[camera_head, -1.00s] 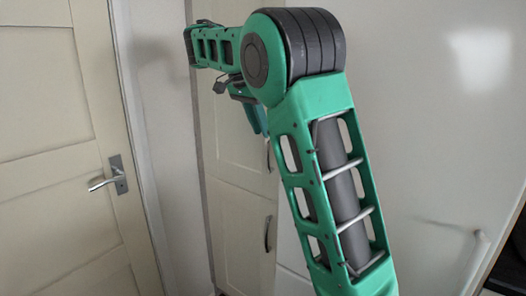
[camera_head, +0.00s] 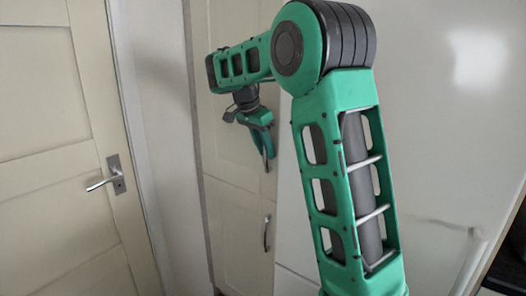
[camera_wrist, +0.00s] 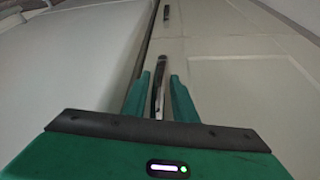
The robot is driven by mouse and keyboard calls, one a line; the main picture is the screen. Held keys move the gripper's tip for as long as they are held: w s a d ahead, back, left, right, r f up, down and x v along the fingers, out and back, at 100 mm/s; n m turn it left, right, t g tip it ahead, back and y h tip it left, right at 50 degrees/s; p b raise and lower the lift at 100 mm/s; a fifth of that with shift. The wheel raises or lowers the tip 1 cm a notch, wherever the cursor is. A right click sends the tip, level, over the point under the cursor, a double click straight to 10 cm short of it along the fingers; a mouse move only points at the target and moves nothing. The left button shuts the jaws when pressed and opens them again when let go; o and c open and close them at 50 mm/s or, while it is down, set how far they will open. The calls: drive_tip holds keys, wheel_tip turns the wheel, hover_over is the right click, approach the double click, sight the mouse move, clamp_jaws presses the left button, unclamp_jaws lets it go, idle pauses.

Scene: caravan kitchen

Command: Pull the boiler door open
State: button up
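A tall cream cabinet has an upper door (camera_head: 228,155) and a lower door (camera_head: 235,225); no marking shows which one is the boiler door. The upper door's dark, upright handle (camera_wrist: 158,88) is near its edge, and the door looks shut. My gripper (camera_head: 268,152) is at this handle, partly covering it in the head view. In the wrist view my gripper (camera_wrist: 159,77) has its green fingers apart, one on each side of the handle, with gaps visible. Whether the fingertips reach around its depth is unclear.
The lower door's handle (camera_head: 266,233) also shows in the wrist view (camera_wrist: 166,13). A large white panel (camera_head: 440,150) stands right of the cabinet, behind my arm. A cream door (camera_head: 45,150) with a metal lever (camera_head: 103,183) is at the left.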

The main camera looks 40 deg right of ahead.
drive_tip(key=shift+c, duration=0.6)
clamp_jaws()
drive_tip(key=shift+w+r, duration=0.1)
drive_tip(key=shift+r, duration=0.05)
idle(0.6)
